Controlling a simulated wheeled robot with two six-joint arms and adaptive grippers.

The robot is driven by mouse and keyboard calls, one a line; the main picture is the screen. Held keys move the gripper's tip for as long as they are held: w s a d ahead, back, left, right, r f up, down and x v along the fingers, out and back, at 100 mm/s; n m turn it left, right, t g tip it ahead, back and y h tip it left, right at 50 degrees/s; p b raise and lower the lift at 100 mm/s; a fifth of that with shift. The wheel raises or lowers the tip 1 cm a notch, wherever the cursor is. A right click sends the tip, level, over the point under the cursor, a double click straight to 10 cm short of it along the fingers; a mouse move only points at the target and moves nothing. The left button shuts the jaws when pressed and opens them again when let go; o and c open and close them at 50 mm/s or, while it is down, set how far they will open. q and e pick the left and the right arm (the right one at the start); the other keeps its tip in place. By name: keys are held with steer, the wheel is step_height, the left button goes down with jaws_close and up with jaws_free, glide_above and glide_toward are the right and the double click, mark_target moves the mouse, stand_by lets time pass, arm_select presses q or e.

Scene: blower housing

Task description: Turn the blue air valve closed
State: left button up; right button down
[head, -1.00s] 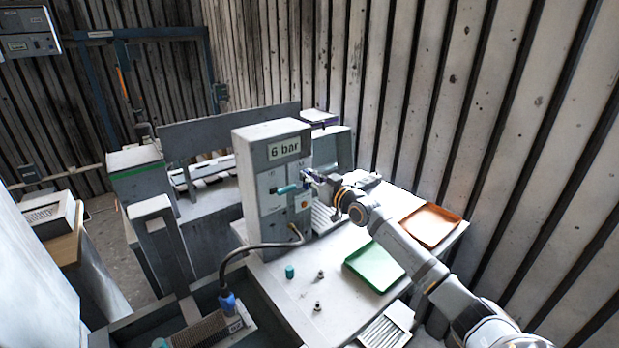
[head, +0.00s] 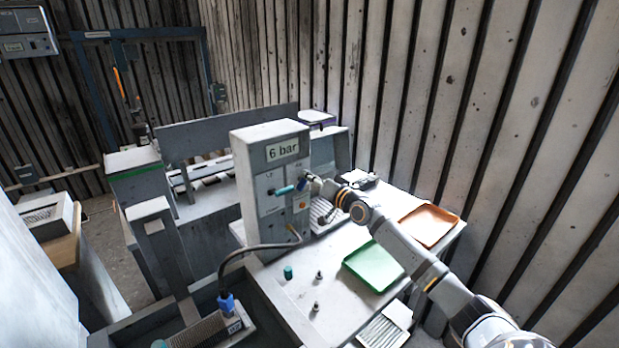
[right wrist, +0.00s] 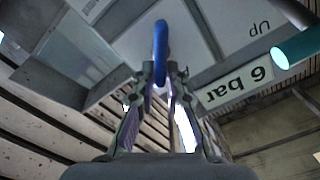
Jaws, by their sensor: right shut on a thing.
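The blue air valve (head: 304,182) is a small blue handle on the front panel of the grey cabinet marked "6 bar" (head: 283,149). In the right wrist view the blue valve handle (right wrist: 160,50) runs down between my fingertips. My right gripper (head: 313,184) is at the panel's right side; in the wrist view its fingers (right wrist: 160,82) are shut on the handle. The fingers partly hide the handle's lower end. My left gripper is in neither view.
A teal handle (head: 285,190) sticks out of the panel just left of the valve, and shows close by in the wrist view (right wrist: 300,47). A green tray (head: 373,266) and an orange tray (head: 429,225) lie on the table. Small loose parts stand in front of the cabinet.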

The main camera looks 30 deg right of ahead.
steer(key=shift+d+f+m+p, duration=0.15)
steer(key=shift+f+m+p, duration=0.1)
steer(key=shift+m, duration=1.4)
steer(key=shift+d+f+m+p, duration=0.15)
steer(key=shift+f+m, duration=0.15)
steer(key=shift+m, duration=1.4)
steer(key=shift+d+f+m+p, duration=0.1)
steer(key=shift+f+m+p, duration=0.15)
steer(key=shift+m, duration=1.7)
steer(key=c, duration=1.4)
jaws_free()
step_height(320, 180, up, 10)
